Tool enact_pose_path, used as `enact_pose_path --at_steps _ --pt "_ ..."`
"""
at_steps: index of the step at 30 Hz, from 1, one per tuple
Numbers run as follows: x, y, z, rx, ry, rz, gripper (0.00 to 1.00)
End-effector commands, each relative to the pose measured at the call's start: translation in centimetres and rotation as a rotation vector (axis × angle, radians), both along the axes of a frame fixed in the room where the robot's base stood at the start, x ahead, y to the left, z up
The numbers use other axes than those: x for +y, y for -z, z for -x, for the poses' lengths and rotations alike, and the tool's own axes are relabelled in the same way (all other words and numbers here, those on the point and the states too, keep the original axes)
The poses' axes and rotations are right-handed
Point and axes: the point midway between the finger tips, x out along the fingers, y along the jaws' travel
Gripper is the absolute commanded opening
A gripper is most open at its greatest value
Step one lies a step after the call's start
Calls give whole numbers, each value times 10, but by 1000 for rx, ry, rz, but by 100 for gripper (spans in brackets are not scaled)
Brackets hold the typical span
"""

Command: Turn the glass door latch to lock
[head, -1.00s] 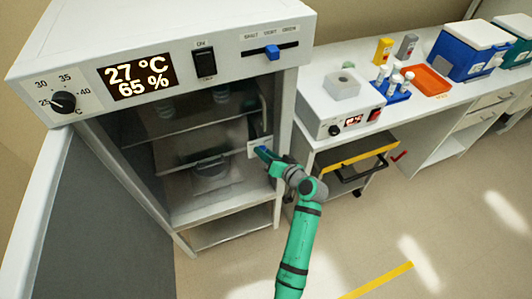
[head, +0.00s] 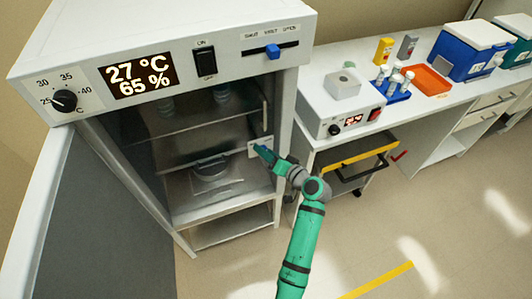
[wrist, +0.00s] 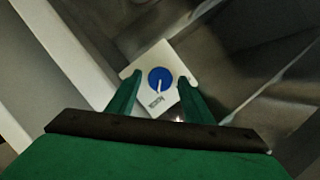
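The latch is a round blue knob (wrist: 160,79) with a white pointer line, on a small white plate (wrist: 140,76). In the head view the plate (head: 253,150) sits at the right edge of the cabinet opening, and my fingers hide the knob. My gripper (wrist: 159,77) is open, one finger on each side of the knob. I cannot tell whether the fingers touch it. In the head view my gripper (head: 262,152) points at the plate. The glass door (head: 190,135) covers the interior.
The cabinet's outer door (head: 75,215) stands open at the left. A bench with a white device (head: 325,125) is at the right, with a yellow-edged cart (head: 345,158) below it. The floor (head: 390,225) to the right of my arm is largely clear.

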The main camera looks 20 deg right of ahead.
Motion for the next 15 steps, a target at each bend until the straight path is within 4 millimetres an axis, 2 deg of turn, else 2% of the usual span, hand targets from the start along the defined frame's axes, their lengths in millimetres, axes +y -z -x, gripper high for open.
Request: enact_pose_path --at_steps 15 --pt "6 2 -2 2 -9 0 47"
